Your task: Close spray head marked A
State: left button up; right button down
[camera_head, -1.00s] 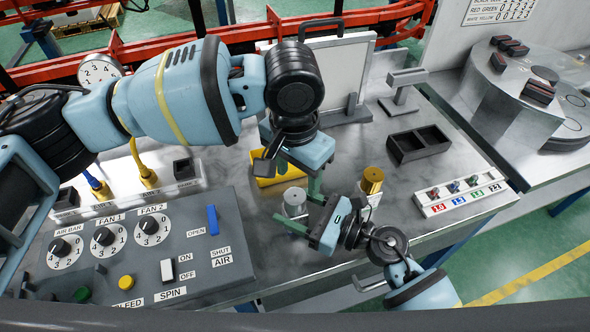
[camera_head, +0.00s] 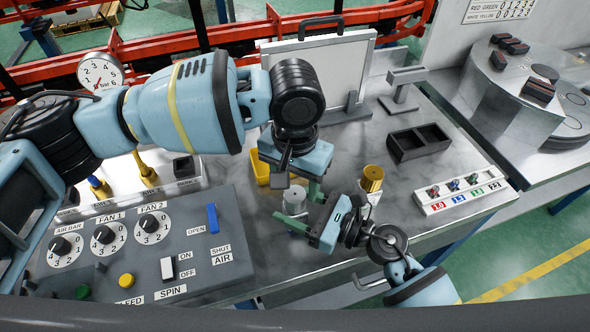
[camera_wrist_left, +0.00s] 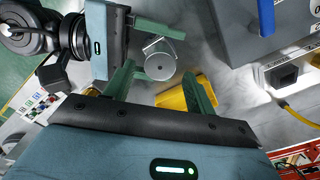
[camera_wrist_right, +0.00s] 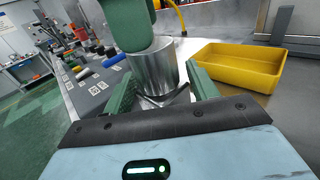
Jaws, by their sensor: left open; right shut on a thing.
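A silver metal cylinder (camera_head: 295,201) stands on the steel bench, with a gold one (camera_head: 371,180) to its right. I cannot read an A mark on either. My right gripper (camera_head: 301,214) is shut on the silver cylinder low down, as the right wrist view (camera_wrist_right: 154,68) shows. My left gripper (camera_head: 299,186) is open, pointing down just above the silver cylinder. In the left wrist view the cylinder's round top (camera_wrist_left: 160,67) lies between the left fingertips. A left finger (camera_wrist_right: 128,25) hides part of its top in the right wrist view.
A yellow tray (camera_wrist_right: 235,65) lies close behind the cylinder. A control panel (camera_head: 190,235) with dials and switches fills the left front. A black two-bay box (camera_head: 418,143) and a labelled white rack (camera_head: 462,193) stand to the right.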

aim_at(295, 194)
pick_arm(q)
jog(key=shift+f, duration=2.45)
jog(key=c, duration=1)
jog(key=shift+o, duration=0.2)
jog(key=m, duration=0.4)
jog(key=shift+m, duration=0.3)
jog(key=m, duration=0.4)
jog(key=shift+m, duration=0.6)
